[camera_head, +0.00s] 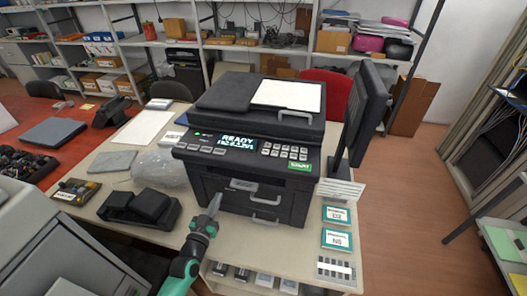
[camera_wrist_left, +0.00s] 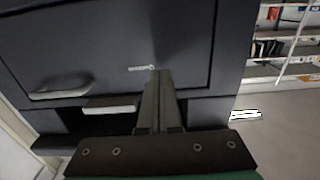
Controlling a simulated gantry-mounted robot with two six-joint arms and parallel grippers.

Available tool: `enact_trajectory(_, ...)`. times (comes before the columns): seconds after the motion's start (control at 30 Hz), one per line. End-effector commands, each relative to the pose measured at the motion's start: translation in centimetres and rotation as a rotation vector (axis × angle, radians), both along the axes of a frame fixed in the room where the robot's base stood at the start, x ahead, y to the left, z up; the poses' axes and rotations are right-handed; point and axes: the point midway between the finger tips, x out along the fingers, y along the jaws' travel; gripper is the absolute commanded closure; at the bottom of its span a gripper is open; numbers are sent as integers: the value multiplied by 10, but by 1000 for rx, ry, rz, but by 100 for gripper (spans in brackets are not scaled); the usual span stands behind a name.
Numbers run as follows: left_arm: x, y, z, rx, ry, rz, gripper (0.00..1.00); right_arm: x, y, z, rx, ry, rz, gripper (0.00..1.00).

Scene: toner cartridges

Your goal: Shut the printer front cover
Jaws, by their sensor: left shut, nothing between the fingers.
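The black printer (camera_head: 255,150) stands on the table in the head view, its lit panel reading READY. Its front cover (camera_head: 228,185) is upright below the panel, with a light handle on it; I cannot tell whether it is fully flush. In the left wrist view the cover (camera_wrist_left: 100,45) fills the upper left, with its handle (camera_wrist_left: 60,93) at left. My left gripper (camera_head: 214,203) is shut and empty at the printer's front. In the wrist view its fingertips (camera_wrist_left: 153,72) are at the cover face; touching or just apart is unclear. My right gripper is not in view.
A monitor (camera_head: 362,112) stands right of the printer. A black device (camera_head: 140,207) and a clear plastic bag (camera_head: 160,168) lie to the left. Two teal-edged cards (camera_head: 337,239) lie at the table's front right. A lower shelf holds several boxes.

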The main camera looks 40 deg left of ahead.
Motion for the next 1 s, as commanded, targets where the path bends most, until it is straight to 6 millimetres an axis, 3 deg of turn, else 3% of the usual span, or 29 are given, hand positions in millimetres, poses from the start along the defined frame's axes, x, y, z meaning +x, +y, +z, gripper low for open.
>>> enact_trajectory(0.5, -50, -29, 0, -1, 0, 0, 100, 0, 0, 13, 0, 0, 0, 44)
enact_trajectory(1.0, -53, -30, 0, -1, 0, 0, 100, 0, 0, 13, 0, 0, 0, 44)
